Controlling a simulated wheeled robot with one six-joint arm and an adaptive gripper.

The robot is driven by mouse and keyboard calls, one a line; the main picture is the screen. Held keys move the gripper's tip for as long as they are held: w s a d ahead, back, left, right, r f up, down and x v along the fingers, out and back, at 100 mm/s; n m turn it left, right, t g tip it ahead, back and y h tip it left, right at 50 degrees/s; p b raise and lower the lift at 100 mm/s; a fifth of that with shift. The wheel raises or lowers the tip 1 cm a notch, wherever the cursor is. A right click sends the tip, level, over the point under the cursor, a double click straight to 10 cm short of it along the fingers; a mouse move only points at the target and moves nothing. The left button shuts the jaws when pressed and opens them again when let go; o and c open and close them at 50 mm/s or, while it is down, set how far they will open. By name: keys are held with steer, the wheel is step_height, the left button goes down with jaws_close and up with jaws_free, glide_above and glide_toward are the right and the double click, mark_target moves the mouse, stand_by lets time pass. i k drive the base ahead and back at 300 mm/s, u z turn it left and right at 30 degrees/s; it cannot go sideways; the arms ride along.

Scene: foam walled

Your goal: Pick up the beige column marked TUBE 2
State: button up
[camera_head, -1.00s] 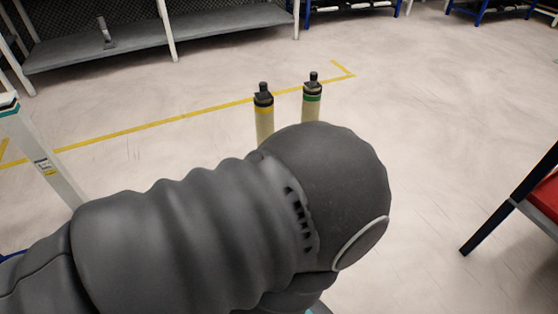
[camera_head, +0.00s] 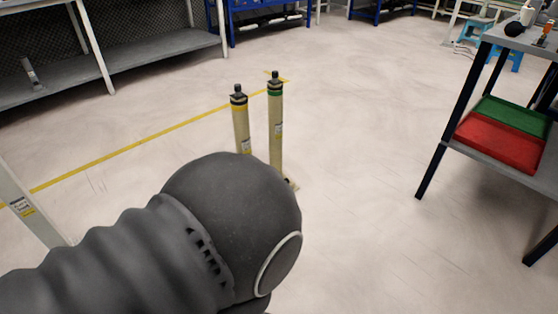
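Two beige columns with black tops stand upright on the floor near the middle of the head view. The left column (camera_head: 242,127) has a yellow band under its black cap, and my arm hides its lower part. The right column (camera_head: 276,133) has a green band, and more of it shows, down to near its foot. Each carries a small label, too small to read, so I cannot tell which is TUBE 2. My dark grey arm fills the lower left, in front of the columns. My gripper is not in view.
A table with red (camera_head: 499,142) and green (camera_head: 513,115) trays on its lower shelf stands at the right. A grey shelf (camera_head: 150,62) runs along the back left. A white post (camera_head: 30,207) stands at the left edge. The floor between columns and table is clear.

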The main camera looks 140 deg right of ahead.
mark_target(274, 95)
steer(key=z, duration=5)
steer(key=i, duration=0.5)
steer(key=z, duration=0.5)
steer(key=k, duration=1.3)
steer(key=z, duration=1.05)
steer(key=i, duration=1.25)
steer(key=u, duration=0.6)
steer(key=i, duration=0.45)
steer(key=u, duration=0.45)
